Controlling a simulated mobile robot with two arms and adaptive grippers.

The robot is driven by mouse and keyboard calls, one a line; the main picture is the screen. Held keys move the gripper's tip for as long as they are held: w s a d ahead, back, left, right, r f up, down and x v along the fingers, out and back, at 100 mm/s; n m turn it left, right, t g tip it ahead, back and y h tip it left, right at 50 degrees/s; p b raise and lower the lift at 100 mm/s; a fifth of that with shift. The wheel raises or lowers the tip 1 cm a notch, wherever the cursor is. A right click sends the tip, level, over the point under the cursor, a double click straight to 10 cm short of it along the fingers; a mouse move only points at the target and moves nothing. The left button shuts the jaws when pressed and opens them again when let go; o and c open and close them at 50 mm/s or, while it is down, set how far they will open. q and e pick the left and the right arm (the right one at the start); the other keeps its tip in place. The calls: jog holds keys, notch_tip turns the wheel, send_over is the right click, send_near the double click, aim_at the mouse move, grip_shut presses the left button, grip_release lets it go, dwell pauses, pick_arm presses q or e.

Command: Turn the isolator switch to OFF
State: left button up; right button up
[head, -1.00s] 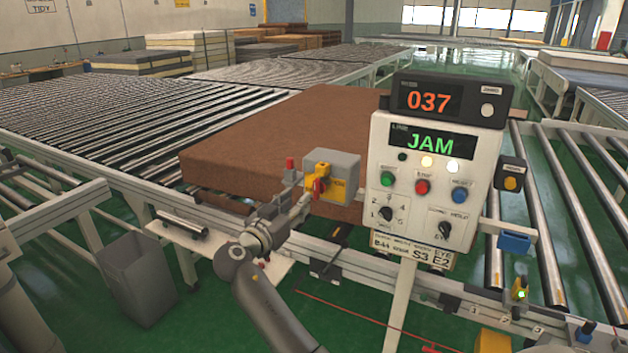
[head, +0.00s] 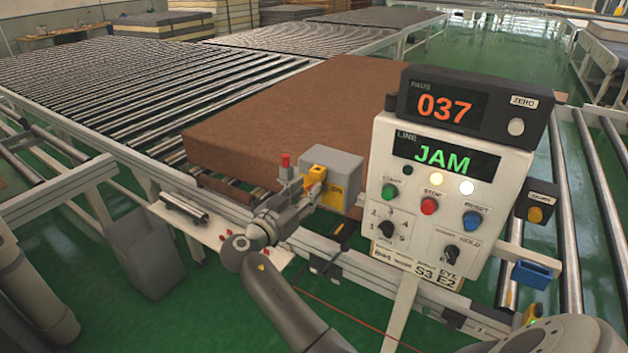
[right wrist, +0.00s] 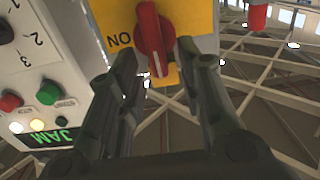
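The isolator switch is a grey box with a yellow plate (head: 338,187), left of the control panel in the head view. Its red knob (right wrist: 154,38) shows in the right wrist view, with the letters ON beside it on the yellow plate, upside down there. In the head view my fingers hide the knob. My right gripper (head: 312,186) is at the front of the switch. In the right wrist view its two fingers (right wrist: 158,54) stand apart on either side of the knob, with gaps visible. My left gripper is out of view.
The control panel (head: 405,252) reads JAM, with a display box (head: 470,108) reading 037 on top. A brown mattress (head: 275,125) lies on the rollers behind the switch. A red-topped post (head: 285,162) stands left of the switch. A grey bin (head: 142,258) stands lower left.

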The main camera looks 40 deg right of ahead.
jog(key=shift+a+r, duration=0.1)
grip_shut()
dwell(0.3)
